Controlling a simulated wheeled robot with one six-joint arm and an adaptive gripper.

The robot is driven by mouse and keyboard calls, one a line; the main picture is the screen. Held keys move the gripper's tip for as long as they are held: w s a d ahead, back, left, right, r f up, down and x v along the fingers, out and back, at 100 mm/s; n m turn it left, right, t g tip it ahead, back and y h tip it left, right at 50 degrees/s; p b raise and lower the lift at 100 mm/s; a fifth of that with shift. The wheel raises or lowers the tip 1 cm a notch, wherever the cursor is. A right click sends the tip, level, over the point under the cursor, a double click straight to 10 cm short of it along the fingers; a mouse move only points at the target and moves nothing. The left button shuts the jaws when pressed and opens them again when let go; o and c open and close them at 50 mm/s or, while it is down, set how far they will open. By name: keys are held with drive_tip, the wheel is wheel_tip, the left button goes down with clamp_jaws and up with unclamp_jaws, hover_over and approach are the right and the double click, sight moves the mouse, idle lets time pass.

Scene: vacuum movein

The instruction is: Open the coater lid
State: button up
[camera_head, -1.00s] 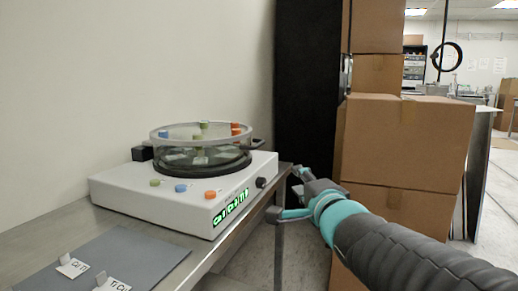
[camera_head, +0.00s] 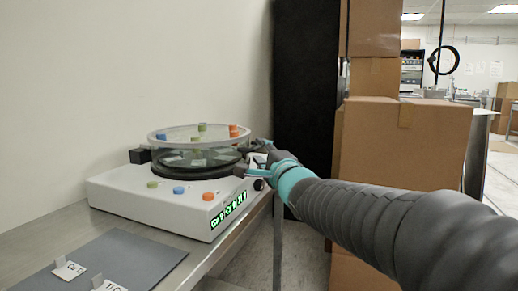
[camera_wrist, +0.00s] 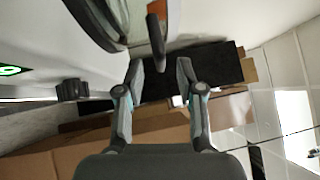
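The coater (camera_head: 150,199) is a white box with a green lit display, standing on a metal bench. Its clear round lid (camera_head: 180,138) lies roughly level above a dark ring; I cannot tell whether a gap separates them. The lid's dark handle (camera_wrist: 157,40) points toward my gripper in the wrist view. My gripper (camera_wrist: 160,68) is at the lid's right side, its fingers apart on either side of the handle's end. Neither finger visibly touches the handle. In the head view, my gripper (camera_head: 258,158) partly hides the handle.
Small green, blue and orange pieces show at the lid and on the coater's front. A grey mat (camera_head: 125,262) with label cards lies on the bench (camera_head: 40,233) at front left. Stacked cardboard boxes (camera_head: 400,150) and a black panel (camera_head: 305,90) stand to the right and behind.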

sight(258, 148)
drive_tip(key=shift+x, duration=1.85)
clamp_jaws()
